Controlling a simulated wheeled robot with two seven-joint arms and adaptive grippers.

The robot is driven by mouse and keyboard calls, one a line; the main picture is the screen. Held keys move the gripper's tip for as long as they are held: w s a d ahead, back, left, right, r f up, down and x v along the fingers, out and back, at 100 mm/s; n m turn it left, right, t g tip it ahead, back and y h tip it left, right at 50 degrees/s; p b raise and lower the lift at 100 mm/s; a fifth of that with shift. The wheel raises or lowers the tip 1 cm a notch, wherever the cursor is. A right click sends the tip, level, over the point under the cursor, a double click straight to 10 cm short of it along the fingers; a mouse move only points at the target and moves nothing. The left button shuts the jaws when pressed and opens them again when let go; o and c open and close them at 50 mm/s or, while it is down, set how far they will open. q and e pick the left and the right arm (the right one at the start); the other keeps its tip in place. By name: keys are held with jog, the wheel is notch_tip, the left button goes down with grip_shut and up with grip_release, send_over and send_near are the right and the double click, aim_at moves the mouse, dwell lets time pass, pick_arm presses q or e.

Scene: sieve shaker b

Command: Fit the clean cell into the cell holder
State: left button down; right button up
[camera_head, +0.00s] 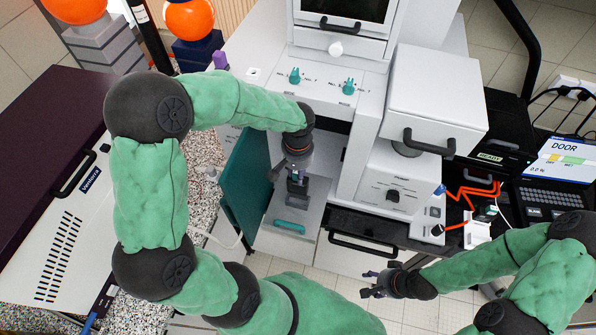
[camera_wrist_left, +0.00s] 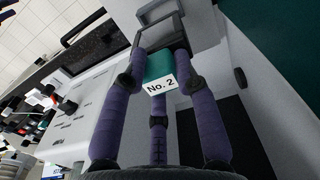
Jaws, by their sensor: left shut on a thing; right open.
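My left gripper (camera_head: 297,186) reaches down into the open compartment of the white instrument. In the left wrist view its purple fingers (camera_wrist_left: 160,82) are shut on a teal block with a white "No. 2" label (camera_wrist_left: 160,68). I cannot tell whether this block is the clean cell. A grey frame (camera_wrist_left: 152,18) is just beyond the block; whether they touch is unclear. In the head view a teal piece (camera_head: 290,227) is low in the compartment, below the gripper. I cannot clearly identify the cell holder. My right gripper (camera_head: 380,284) is open and empty above the floor.
A teal door (camera_head: 247,180) stands open left of the compartment. A white box with a black handle (camera_head: 435,95) is to the right. Teal knobs (camera_head: 348,87) are on the panel above. A black unit with a "DOOR" screen (camera_head: 556,165) is at far right.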

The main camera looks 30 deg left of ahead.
aim_at(298, 188)
pick_arm(q)
jog(key=shift+w+f+b, duration=0.1)
jog(key=shift+f+b, duration=1.65)
jog(key=shift+f, duration=0.55)
jog(key=shift+b, duration=0.4)
jog(key=shift+f+b, duration=1.95)
jog(key=shift+f, duration=0.3)
jog(key=c, duration=0.9)
grip_release()
jog(key=shift+o, duration=0.2)
notch_tip(298, 188, up, 12)
jog(key=shift+r, duration=0.1)
